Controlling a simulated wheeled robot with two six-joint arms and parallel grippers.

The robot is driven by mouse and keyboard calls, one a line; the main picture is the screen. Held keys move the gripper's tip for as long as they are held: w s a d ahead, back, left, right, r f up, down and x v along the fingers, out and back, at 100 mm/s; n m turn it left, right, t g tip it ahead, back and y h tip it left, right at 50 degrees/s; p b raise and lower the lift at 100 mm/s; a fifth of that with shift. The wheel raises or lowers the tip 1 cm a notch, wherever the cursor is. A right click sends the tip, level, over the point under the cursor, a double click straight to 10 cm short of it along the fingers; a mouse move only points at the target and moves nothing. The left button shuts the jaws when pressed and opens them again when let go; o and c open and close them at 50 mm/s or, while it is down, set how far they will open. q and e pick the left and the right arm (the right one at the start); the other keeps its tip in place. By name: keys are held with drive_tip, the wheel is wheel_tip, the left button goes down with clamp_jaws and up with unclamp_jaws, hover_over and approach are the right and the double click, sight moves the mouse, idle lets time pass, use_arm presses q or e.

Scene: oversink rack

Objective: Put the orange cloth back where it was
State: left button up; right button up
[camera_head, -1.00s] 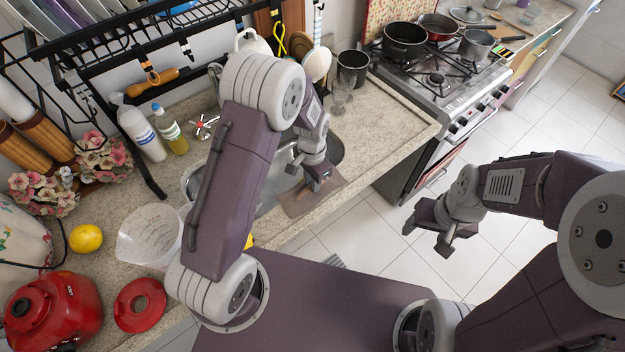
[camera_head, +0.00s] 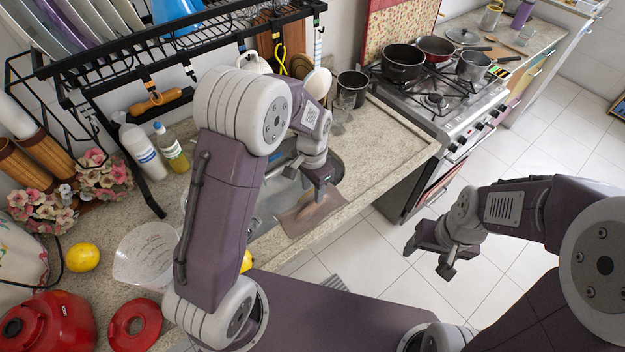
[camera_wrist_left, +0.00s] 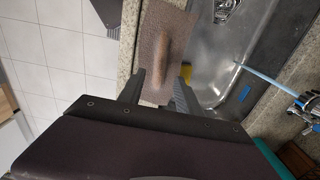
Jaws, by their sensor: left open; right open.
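A brownish-orange cloth (camera_head: 308,212) lies over the front edge of the sink (camera_head: 268,202). In the left wrist view the cloth (camera_wrist_left: 158,32) has a raised ridge along its middle and spans the counter edge and the sink's rim. My left gripper (camera_head: 320,190) is just above the cloth's far part in the head view. In the left wrist view its open fingers (camera_wrist_left: 160,95) stand either side of the cloth's near end; I cannot tell whether they touch it. My right gripper (camera_head: 432,260) is open and empty over the floor at the right.
A clear measuring jug (camera_head: 146,255), a red lid (camera_head: 134,326) and a lemon (camera_head: 82,257) stand on the counter at left. A glass (camera_head: 341,112) and dark pot (camera_head: 352,88) are behind the sink. The counter right of the sink is clear.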

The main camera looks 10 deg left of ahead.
sight(312, 203)
use_arm(q)
wheel_tip(312, 203, up, 6)
drive_tip(key=s+a+f+n, duration=0.1)
drive_tip(key=s+a+n, duration=0.2)
drive_tip(key=s, duration=0.3)
drive_tip(key=s+a+f+n+t, duration=0.1)
drive_tip(key=s+a+n, duration=0.2)
drive_tip(key=s, duration=0.4)
drive_tip(key=shift+f+n, duration=0.25)
drive_tip(key=shift+n, duration=0.65)
drive_tip(key=shift+s, duration=0.15)
